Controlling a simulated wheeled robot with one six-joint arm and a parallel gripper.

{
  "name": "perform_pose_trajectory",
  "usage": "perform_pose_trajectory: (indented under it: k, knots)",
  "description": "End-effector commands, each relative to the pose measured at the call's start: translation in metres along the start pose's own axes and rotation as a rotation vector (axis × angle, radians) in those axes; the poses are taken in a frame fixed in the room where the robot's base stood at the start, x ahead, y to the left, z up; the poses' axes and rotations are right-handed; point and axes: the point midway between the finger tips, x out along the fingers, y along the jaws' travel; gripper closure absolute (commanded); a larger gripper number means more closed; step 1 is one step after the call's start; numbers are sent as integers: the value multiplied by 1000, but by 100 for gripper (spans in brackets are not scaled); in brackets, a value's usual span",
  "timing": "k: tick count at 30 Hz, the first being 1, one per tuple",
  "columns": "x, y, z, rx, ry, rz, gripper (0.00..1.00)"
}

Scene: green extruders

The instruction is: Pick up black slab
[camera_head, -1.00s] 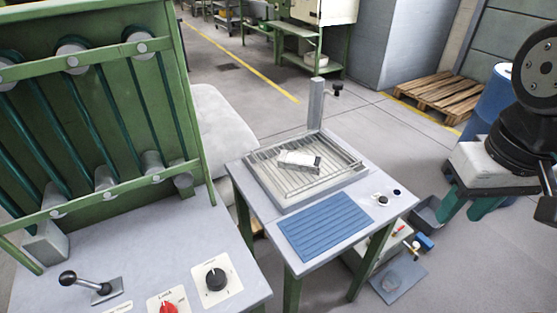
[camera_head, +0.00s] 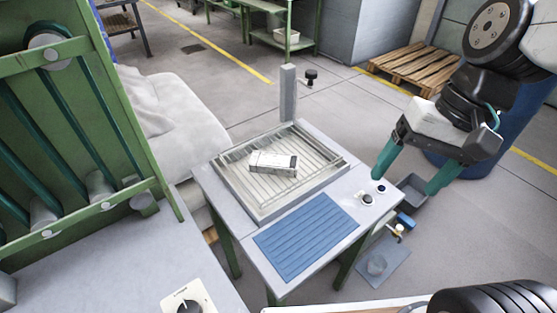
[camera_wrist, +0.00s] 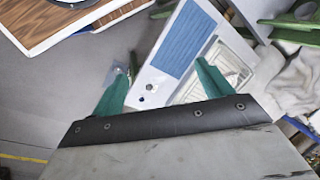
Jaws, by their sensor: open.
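A pale grey-white block with a dark end (camera_head: 273,162) lies on the wire rack of a shallow metal tray (camera_head: 262,208) on the small table. No plainly black slab shows in either view. My gripper (camera_head: 404,183), with two teal fingers, is open and empty. It hangs beside the table's right edge, to the right of the tray and apart from the block. In the wrist view my gripper (camera_wrist: 161,72) has its fingers spread, with the table behind them. The right finger hides part of the rack there, and the block cannot be made out.
A blue ribbed mat (camera_head: 306,236) lies on the table in front of the tray. Two small knobs (camera_head: 366,199) sit at the table's right corner. A grey post (camera_head: 288,93) stands behind the tray. A green machine frame (camera_head: 95,130) rises at the left. A grey bin (camera_head: 412,190) is near my gripper.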

Motion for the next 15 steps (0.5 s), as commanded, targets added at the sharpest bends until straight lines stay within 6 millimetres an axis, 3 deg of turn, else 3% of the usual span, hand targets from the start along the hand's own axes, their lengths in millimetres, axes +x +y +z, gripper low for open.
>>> perform_pose_trajectory:
  k: [9,15]
  knots:
    - [58,-77,-69,463,-318,-381,22]
    - [102,-104,-127,820,-482,-573,22]
